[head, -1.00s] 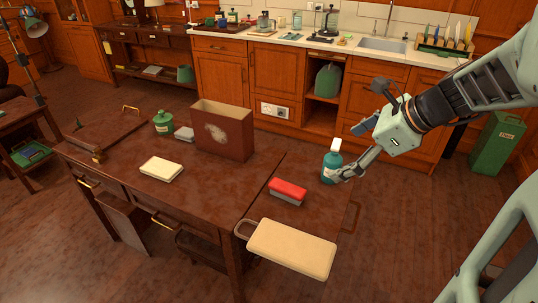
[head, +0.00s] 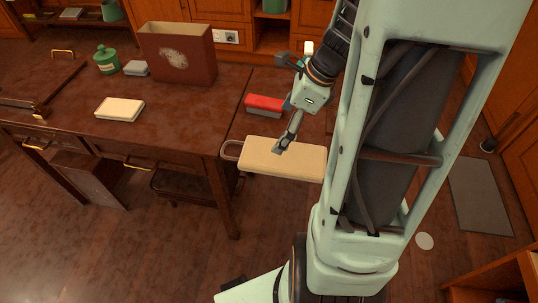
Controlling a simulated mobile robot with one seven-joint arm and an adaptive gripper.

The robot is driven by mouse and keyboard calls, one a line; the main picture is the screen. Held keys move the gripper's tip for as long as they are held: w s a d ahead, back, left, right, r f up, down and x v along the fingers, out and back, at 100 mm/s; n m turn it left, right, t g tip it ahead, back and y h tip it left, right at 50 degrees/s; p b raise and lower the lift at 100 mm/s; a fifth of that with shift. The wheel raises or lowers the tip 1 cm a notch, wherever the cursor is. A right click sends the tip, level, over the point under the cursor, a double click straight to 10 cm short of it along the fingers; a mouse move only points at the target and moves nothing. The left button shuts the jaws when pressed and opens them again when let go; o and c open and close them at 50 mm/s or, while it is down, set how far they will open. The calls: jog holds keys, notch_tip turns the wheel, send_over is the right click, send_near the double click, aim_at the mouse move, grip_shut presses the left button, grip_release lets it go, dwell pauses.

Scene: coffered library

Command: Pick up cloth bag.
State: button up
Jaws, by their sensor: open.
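The cloth bag (head: 262,152) appears to be the flat cream, padded piece with a loop at its left end. It lies at the near end of the table's lower right part, and my arm hides its right end. My gripper (head: 281,104) is open and empty, with its fingers spread. Its lower fingertip shows over the bag's upper edge; I cannot tell whether it touches. A red-topped brush or block (head: 264,103) lies just behind the bag, partly covered by the gripper.
The table (head: 190,120) holds a cream book-like block (head: 119,109), a brown box (head: 178,58), a green jar (head: 107,60) and a small grey block (head: 136,68). A bottle's white cap (head: 308,47) shows behind the gripper. Cabinets stand behind; the floor in front is open.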

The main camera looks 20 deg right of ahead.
jog(key=b, duration=0.2)
send_over(268, 152)
jog(key=d, duration=0.2)
jog(key=f, duration=0.3)
jog(key=s+f, duration=0.1)
jog(key=f, duration=0.1)
jog(key=shift+a+f, duration=0.1)
jog(key=shift+a, duration=0.15)
jog(key=x, duration=0.1)
jog(key=b+x, duration=0.1)
jog(key=x, duration=0.3)
jog(key=shift+s+d+f+b, duration=0.2)
jog(key=shift+f+b, duration=0.1)
jog(key=shift+b, duration=0.05)
jog(key=shift+c, duration=0.6)
jog(key=shift+r, duration=0.1)
jog(key=c, duration=1.1)
jog(key=shift+r, duration=0.1)
